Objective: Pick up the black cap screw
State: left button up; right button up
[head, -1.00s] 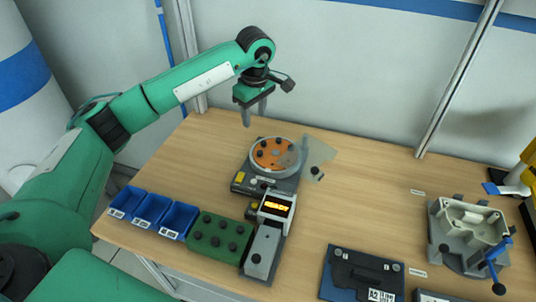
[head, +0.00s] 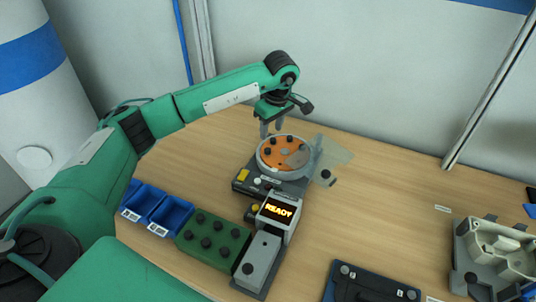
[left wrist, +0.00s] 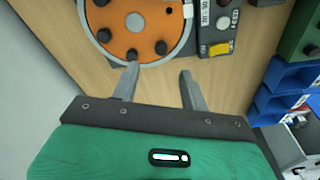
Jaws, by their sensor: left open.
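Several black cap screws stand on the orange disc (head: 285,153) of a round feeder, one of them a black cap screw (head: 267,153) at its left side. My left gripper (head: 271,130) is open and empty, pointing down at the disc's back rim. In the left wrist view the orange disc (left wrist: 135,22) lies beyond the fingertips (left wrist: 158,70). A black cap screw (left wrist: 131,54) there appears close to the left fingertip, and another black cap screw (left wrist: 162,46) lies ahead of the gap. Neither appears between the fingers. My right gripper is not in view.
A lit READY display (head: 279,211) stands in front of the feeder. A green block (head: 213,240) with black knobs and blue bins (head: 170,215) lie front left. A clear plate (head: 331,155) juts right of the disc.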

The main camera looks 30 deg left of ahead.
aim_at(268, 149)
pick_arm(q)
jog(key=f, duration=0.3)
jog(key=shift+w+a+f, duration=0.15)
jog(key=shift+w+a, duration=0.05)
jog(key=shift+s+a+f+p, duration=0.1)
jog(key=shift+f+p, duration=0.3)
jog(key=shift+p, duration=0.25)
jog(key=f, duration=0.1)
jog(key=f+p, duration=0.1)
jog(key=f, duration=0.1)
jog(key=shift+a+f+p, duration=0.25)
jog(key=shift+a+p, duration=0.05)
jog(key=shift+a+f, duration=0.1)
jog(key=shift+f, duration=0.35)
grip_shut()
